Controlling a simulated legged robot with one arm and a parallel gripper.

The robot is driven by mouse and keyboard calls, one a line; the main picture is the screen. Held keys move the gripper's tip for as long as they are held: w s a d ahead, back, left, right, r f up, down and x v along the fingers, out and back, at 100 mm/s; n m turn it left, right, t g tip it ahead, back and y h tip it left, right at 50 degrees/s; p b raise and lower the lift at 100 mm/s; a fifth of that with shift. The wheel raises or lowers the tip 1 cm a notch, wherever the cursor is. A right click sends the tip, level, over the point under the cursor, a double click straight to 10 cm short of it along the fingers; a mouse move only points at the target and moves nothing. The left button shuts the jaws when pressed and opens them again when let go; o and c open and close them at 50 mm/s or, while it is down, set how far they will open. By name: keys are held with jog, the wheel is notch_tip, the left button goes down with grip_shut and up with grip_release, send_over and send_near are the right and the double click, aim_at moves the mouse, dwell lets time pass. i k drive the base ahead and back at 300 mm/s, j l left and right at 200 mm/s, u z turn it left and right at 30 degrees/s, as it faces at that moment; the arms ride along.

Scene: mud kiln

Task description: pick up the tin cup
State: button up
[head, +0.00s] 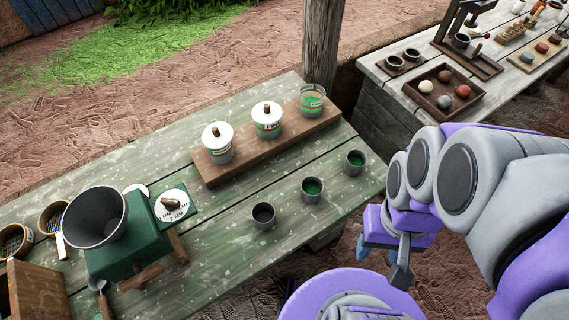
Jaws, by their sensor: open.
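Three small grey metal cups stand upright in a slanting row on the green table: a dark-inside cup (264,217), a middle cup with green inside (312,191), and a far right cup with green inside (355,163). I cannot tell which one the task calls the tin cup. My gripper (384,262) is open and empty, pointing down just off the table's right edge. It is below and to the right of the cups and touches none of them.
A wooden riser (255,153) behind the cups bears two lidded jars and an open glass jar (312,99). A green mill with a dark funnel (96,217) stands at left. A wooden post (322,45) rises behind. A second table (380,75) stands at upper right.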

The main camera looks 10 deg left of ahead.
aim_at(357, 159)
jog(key=u, duration=1.25)
jog(key=z, duration=1.35)
jog(key=k+l+z, duration=0.3)
jog(key=l, duration=0.25)
jog(key=k, duration=0.1)
